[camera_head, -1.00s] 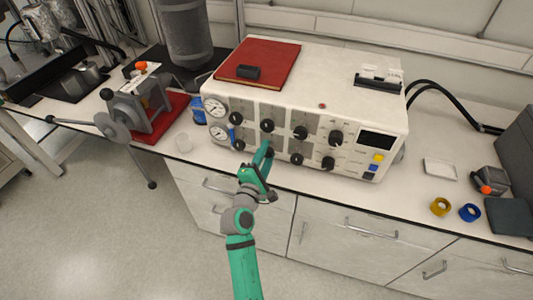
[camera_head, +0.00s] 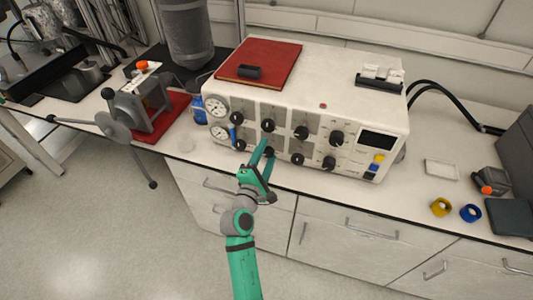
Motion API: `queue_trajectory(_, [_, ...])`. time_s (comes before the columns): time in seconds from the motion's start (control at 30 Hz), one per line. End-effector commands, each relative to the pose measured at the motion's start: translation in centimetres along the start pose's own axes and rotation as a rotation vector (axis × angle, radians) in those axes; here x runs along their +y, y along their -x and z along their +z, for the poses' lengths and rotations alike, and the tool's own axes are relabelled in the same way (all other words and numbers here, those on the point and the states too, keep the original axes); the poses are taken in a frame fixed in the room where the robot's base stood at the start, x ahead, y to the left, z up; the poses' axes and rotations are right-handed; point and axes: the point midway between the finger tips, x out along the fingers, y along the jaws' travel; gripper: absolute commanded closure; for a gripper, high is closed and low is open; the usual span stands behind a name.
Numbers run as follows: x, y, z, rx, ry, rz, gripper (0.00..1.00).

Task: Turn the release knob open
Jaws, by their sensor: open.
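The white control box (camera_head: 290,90) stands on the bench with two rows of black knobs on its front panel. My green gripper (camera_head: 265,158) is at the second lower knob from the left (camera_head: 269,151). Its fingers are open, one on each side of that knob as seen from here; whether they touch it I cannot tell. The knob is partly hidden by the fingers. The labels are too small to read, so I cannot tell which knob is the release knob.
Neighbouring knobs sit close by: one above (camera_head: 267,125), one right (camera_head: 297,159), one left (camera_head: 240,145). Two gauges (camera_head: 216,106) are at the panel's left. A clamp device with a long handle (camera_head: 140,110) stands left. Tape rings (camera_head: 441,207) lie right.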

Motion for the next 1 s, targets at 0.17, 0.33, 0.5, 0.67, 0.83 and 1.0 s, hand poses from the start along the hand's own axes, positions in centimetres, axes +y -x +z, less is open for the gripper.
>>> queue_trajectory(0.17, [-0.1, 2.7, 0.0, 0.002, 0.001, -0.001, 0.47])
queue_trajectory(0.33, [-0.1, 6.0, -0.1, 0.004, 0.001, -0.001, 0.47])
queue_trajectory(0.5, [0.0, 8.7, -0.2, 0.003, 0.001, 0.000, 0.47])
queue_trajectory(0.67, [0.0, 10.0, -0.1, 0.002, 0.001, 0.000, 0.47])
queue_trajectory(0.83, [0.0, 10.4, -0.1, 0.002, 0.000, 0.000, 0.47])
queue_trajectory(1.0, [0.0, 10.4, -0.1, 0.002, 0.000, 0.000, 0.47])
